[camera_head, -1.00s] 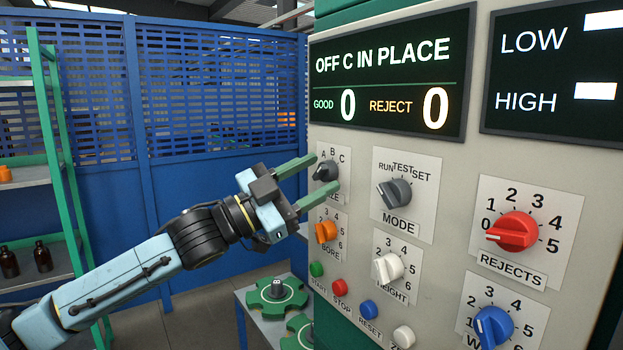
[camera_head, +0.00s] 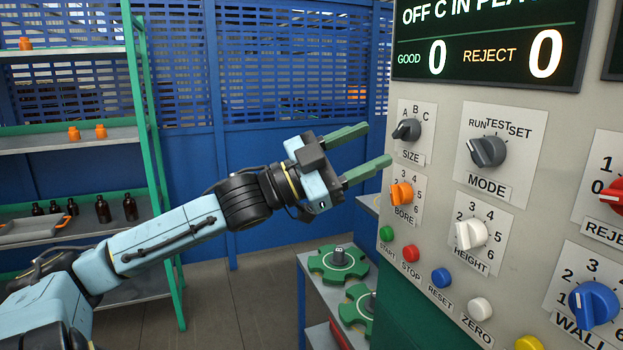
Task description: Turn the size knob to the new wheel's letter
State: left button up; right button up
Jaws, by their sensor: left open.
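The dark grey size knob (camera_head: 407,130) is at the panel's upper left, under the letters A, B and C, with SIZE below it. Its pointer seems to lean toward the A side; the exact setting is too small to read surely. My left gripper (camera_head: 378,144) is open and empty, with green fingers apart, just left of and below the knob and clear of it in the picture. The display (camera_head: 488,42) reads OFF C IN PLA, cut by the frame edge. Green toothed wheels (camera_head: 338,262) lie on a low stand. My right gripper is out of view.
The orange BORE knob (camera_head: 401,194) sits under the size knob, with the grey MODE knob (camera_head: 488,152) to its right. White HEIGHT knob (camera_head: 470,234) and coloured buttons are lower. A shelf (camera_head: 75,140) with amber bottles stands left.

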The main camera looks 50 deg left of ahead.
pick_arm(q)
jog(key=v, duration=0.8)
jog(key=shift+s, duration=0.2)
jog(key=shift+a, duration=0.1)
dwell(0.6)
